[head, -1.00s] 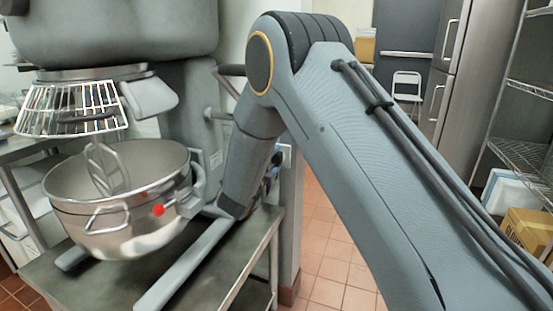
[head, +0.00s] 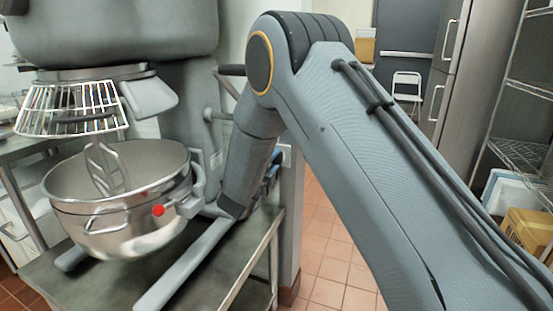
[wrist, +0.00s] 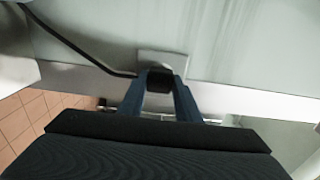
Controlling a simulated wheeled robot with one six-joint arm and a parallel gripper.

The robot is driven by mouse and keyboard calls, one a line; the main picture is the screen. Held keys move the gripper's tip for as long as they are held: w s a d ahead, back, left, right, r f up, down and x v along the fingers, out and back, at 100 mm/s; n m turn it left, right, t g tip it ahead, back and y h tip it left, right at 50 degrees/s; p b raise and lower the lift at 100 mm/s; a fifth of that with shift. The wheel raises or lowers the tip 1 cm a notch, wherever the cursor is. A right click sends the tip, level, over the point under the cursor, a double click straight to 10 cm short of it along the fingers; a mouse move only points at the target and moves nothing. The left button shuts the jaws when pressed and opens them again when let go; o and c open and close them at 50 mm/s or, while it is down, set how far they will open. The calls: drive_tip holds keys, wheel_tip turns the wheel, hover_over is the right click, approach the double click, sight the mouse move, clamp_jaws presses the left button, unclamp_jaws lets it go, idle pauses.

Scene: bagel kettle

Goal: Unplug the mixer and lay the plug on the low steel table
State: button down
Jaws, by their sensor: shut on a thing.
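The mixer (head: 110,30) stands at the left in the head view, with its steel bowl (head: 125,215) under it. The low steel table (head: 245,265) is beneath it. In the wrist view my gripper (wrist: 160,82) is shut on the black plug (wrist: 159,76), one blue finger on each side. The plug is in front of the pale outlet plate (wrist: 163,58); whether its prongs are in the socket cannot be seen. The black cord (wrist: 75,48) runs from the plug to the upper left. In the head view my arm mostly hides the gripper, and the plug is not visible.
The mixer's base legs (head: 185,265) take up part of the table top. A wall corner (head: 290,215) stands just beyond the table's right edge. A tiled floor (head: 325,255) is open to the right. Wire shelving (head: 525,90) and a cardboard box (head: 528,230) are at the far right.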

drive_tip(key=p+v, duration=0.2)
drive_tip(key=v, duration=0.4)
idle(1.3)
drive_tip(key=shift+d, duration=0.1)
drive_tip(key=d+y, duration=0.1)
drive_tip(key=d, duration=0.9)
drive_tip(key=s+d+f+n+t+y, duration=0.1)
drive_tip(key=s+d+f+n+y, duration=0.2)
drive_tip(key=d, duration=0.5)
drive_tip(key=s+d+f+n+y, duration=0.1)
drive_tip(key=s+d+y, duration=0.1)
drive_tip(key=s+d, duration=0.45)
wheel_tip(320, 180, up, 12)
drive_tip(key=p, duration=1.2)
drive_tip(key=s+f, duration=0.3)
drive_tip(key=f, duration=0.4)
drive_tip(key=s+f, duration=0.4)
drive_tip(key=f, duration=0.4)
drive_tip(key=shift+s+d+f, duration=0.2)
drive_tip(key=shift+d+f, duration=0.05)
